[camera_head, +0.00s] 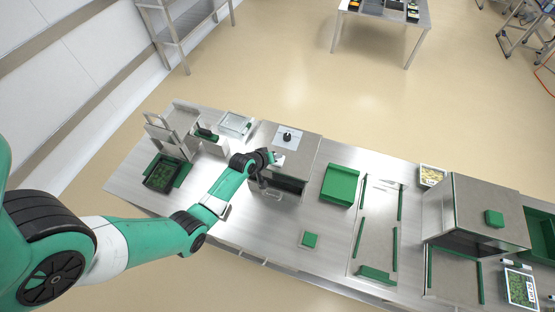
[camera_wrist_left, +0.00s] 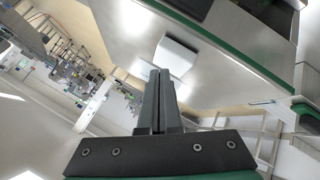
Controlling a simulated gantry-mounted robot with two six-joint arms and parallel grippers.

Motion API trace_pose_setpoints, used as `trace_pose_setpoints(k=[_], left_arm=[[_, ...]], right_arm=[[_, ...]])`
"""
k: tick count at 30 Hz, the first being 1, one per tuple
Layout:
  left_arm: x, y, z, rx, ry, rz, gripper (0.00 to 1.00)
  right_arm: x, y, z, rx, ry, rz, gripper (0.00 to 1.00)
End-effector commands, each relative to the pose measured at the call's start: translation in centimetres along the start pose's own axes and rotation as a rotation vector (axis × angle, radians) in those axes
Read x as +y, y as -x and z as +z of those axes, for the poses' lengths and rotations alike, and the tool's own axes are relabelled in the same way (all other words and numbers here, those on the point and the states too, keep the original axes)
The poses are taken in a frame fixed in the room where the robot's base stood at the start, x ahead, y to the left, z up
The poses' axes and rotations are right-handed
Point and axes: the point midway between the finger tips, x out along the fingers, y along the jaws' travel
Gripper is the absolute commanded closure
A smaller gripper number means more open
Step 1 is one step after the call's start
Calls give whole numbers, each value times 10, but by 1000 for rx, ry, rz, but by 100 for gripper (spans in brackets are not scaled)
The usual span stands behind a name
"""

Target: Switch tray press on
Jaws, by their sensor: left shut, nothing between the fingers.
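A steel box-shaped machine (camera_head: 305,150), which I take to be the tray press, stands on the bench in the head view. A pale panel with a black knob (camera_head: 287,136) is on its top. My left gripper (camera_head: 276,159) is at the machine's left front edge, shut and empty. In the left wrist view the closed fingers (camera_wrist_left: 160,80) point at a pale square plate (camera_wrist_left: 176,56) on a light surface, possibly the switch. I cannot tell whether the fingertips touch it or whether it is on. My right gripper is not in view.
A green block (camera_head: 340,185) and a small green pad (camera_head: 310,240) are right of the machine. A black tray with green contents (camera_head: 163,174) lies at the left. A larger steel machine (camera_head: 475,210) stands at the right. The bench front centre is mostly clear.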

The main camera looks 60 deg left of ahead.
Motion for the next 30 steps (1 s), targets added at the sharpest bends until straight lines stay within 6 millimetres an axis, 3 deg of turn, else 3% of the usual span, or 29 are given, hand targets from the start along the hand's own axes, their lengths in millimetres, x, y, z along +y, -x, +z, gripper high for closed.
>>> trace_pose_setpoints(k=[7, 30], left_arm=[[-5, -7, 5, -1, 0, 0, 100], [-2, -3, 3, -1, 0, -1, 100]], right_arm=[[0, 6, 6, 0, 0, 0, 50], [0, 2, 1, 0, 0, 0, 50]])
